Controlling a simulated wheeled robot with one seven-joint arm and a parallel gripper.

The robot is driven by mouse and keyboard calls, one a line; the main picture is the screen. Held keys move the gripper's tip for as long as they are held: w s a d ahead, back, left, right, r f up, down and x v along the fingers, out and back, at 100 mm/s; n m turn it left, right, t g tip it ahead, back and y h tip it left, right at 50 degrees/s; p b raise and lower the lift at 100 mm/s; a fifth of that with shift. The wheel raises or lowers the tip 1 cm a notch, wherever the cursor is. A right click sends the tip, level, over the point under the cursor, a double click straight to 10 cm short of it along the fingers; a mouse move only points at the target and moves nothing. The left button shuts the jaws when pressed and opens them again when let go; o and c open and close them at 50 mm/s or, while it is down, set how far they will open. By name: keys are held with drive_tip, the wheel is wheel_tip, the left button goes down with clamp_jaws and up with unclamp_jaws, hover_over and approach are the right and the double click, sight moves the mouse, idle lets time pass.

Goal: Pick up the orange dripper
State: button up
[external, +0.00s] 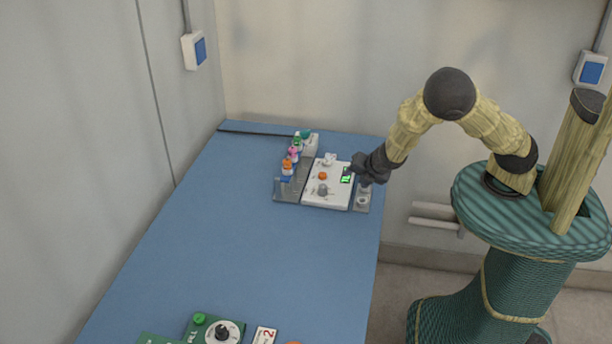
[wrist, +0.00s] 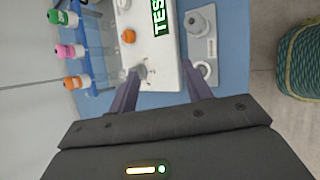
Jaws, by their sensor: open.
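The orange dripper (external: 287,166) is an orange-capped bottle at the front end of a row of coloured droppers in a clear rack, on the left of the bench equipment. In the wrist view, the orange dripper (wrist: 77,82) lies at the left, below a pink-capped one (wrist: 68,51) and a green-capped one (wrist: 62,17). My gripper (external: 364,170) is above the right side of the white device, apart from the dripper. In the wrist view, my gripper (wrist: 162,84) has its two fingers spread with nothing held, to the right of the dripper.
The white device (external: 315,196) with a green display, an orange knob (wrist: 128,36) and a grey knob (wrist: 143,70) lies between gripper and rack. A grey plate with round fittings (wrist: 204,46) is right of it. The blue table (external: 250,250) is clear towards the front, where green equipment (external: 200,325) stands.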

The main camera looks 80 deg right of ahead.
sight(284, 176)
drive_tip(key=w+a+r+n+t, duration=0.5)
drive_tip(key=w+r+n+t, duration=0.1)
drive_tip(key=n, duration=0.6)
drive_tip(key=shift+w+a+r+n+t+h, duration=0.35)
drive_tip(key=shift+w+r, duration=0.2)
drive_tip(key=shift+w, duration=0.7)
drive_tip(key=p+x, duration=0.2)
drive_tip(key=x, duration=1)
drive_tip(key=shift+f+p, duration=0.25)
drive_tip(key=shift+p, duration=0.1)
drive_tip(key=shift+w+d, duration=0.1)
drive_tip(key=shift+a+p+x, duration=0.1)
drive_tip(key=shift+p+x, duration=0.45)
drive_tip(key=shift+x, duration=0.7)
drive_tip(key=shift+a+p+x, duration=0.15)
drive_tip(key=shift+p+x, duration=0.35)
drive_tip(key=shift+x, duration=0.8)
drive_tip(key=shift+w, duration=0.1)
